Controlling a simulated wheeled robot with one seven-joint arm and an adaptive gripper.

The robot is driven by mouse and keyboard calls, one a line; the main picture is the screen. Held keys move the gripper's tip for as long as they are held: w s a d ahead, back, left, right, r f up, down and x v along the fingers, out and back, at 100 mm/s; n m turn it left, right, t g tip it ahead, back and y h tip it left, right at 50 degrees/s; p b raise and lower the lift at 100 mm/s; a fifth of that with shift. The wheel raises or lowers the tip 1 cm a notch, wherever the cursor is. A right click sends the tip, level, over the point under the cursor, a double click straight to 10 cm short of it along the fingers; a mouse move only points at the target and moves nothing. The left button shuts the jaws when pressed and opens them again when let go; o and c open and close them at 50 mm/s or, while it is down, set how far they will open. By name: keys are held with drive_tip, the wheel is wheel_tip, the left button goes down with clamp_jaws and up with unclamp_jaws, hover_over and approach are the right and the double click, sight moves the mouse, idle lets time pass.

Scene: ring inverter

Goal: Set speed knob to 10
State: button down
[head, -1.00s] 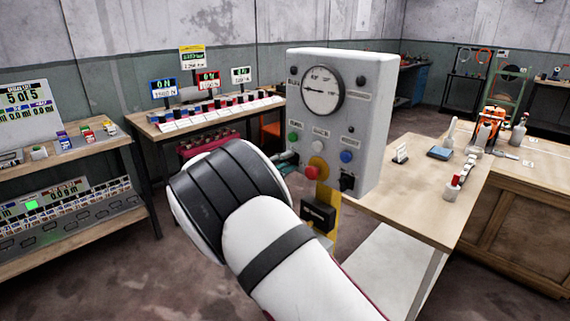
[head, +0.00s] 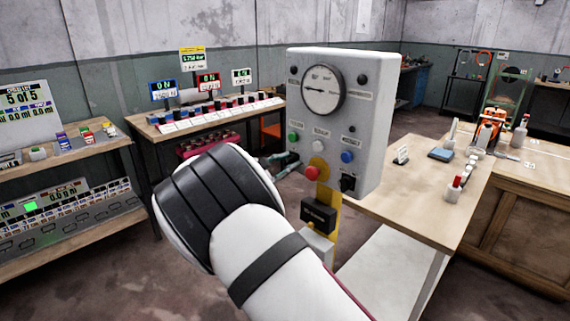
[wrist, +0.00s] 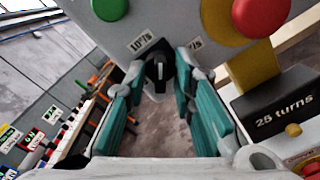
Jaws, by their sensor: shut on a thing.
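The speed knob (wrist: 158,74) is a small black knob on the lower part of the grey control panel (head: 368,115). In the wrist view it sits between the tips of my gripper (wrist: 160,80), whose teal fingers are shut on it. Its light mark points roughly up, between a label reading 10°/s (wrist: 141,43) on the left and a partly hidden °/s label (wrist: 195,45) on the right. In the head view my gripper (head: 283,164) is at the panel's lower left, and I cannot make out the knob there.
A green button (wrist: 110,8), a red button on a yellow base (wrist: 262,14) and a black box reading 25 turns (wrist: 283,108) are close by. A black switch (head: 348,183) is at the panel's lower right. A wooden table (head: 425,205) stands to the right.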

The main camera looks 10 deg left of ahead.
drive_tip(key=n, duration=0.3)
drive_tip(key=shift+f+n, duration=0.15)
drive_tip(key=shift+n, duration=2.05)
drive_tip(key=c, duration=1.7)
unclamp_jaws()
drive_tip(key=v, duration=1.2)
